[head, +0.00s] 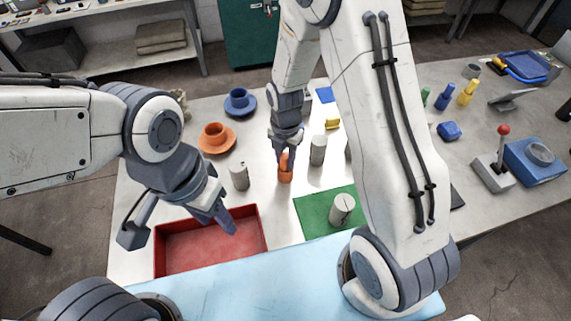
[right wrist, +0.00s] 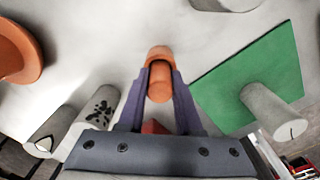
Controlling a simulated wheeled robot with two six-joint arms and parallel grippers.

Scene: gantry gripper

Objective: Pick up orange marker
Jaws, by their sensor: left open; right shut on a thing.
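The orange marker (head: 285,175) stands on the white table between grey cylinders, left of the green mat. It also shows in the right wrist view (right wrist: 159,82). My right gripper (head: 286,157) is shut on the marker from above, with a finger on each side in the right wrist view (right wrist: 157,92). The marker looks upright; I cannot tell whether its base touches the table. My left gripper (head: 230,222) is open and empty above the red tray.
The red tray (head: 262,230) is at the front left. Grey cylinders (head: 239,176) (head: 318,150) stand on either side of the marker, and another (head: 342,208) is on the green mat (head: 310,217).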

